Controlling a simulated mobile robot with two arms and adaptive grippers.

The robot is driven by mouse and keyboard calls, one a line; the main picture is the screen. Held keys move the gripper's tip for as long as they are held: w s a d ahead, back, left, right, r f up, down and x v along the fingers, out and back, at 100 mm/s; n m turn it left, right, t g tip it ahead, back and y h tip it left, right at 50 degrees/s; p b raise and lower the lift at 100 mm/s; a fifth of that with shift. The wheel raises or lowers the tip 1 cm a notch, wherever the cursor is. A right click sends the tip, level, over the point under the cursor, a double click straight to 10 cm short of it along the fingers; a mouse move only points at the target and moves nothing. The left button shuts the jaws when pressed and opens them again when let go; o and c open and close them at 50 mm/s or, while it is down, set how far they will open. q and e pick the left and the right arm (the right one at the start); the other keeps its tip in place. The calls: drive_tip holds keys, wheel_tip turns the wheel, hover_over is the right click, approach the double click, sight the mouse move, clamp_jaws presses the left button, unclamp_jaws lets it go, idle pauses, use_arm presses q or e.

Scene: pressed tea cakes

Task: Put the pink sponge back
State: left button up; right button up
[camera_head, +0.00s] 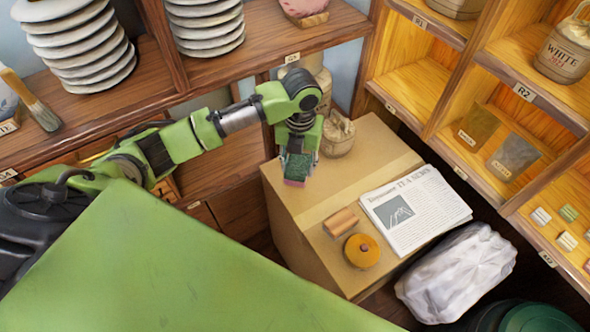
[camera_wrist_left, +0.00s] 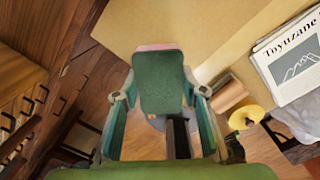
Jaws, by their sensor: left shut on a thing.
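The pink sponge (camera_head: 294,182) has a dark green scouring face and a pink edge. My left gripper (camera_head: 298,160) points down and is shut on it, over the back left part of the cardboard box (camera_head: 375,150). In the left wrist view the sponge (camera_wrist_left: 160,82) sits between the two fingers (camera_wrist_left: 162,105), its green face toward the camera and its pink edge at the far end. I cannot tell whether it touches the box. My right gripper is not in view.
A cloth sack (camera_head: 338,134) stands close right of the gripper. Shelves with stacked plates (camera_head: 85,45) rise behind; a wooden cubby shelf (camera_head: 415,80) stands right.

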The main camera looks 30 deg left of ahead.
sight(295, 165)
use_arm(q)
drive_tip(key=w+f, duration=0.1)
drive_tip(key=w+a+f, duration=0.1)
drive_tip(key=f, duration=0.1)
drive_tip(key=w+a+f, duration=0.1)
drive_tip(key=f, duration=0.1)
drive_tip(key=shift+a, duration=0.2)
drive_tip(key=shift+f, duration=1.6)
drive_tip(key=shift+f, duration=0.1)
drive_tip(key=o, duration=1.1)
wheel_tip(295, 165, up, 12)
drive_tip(key=shift+d+r, duration=0.1)
drive_tip(key=shift+r, duration=0.05)
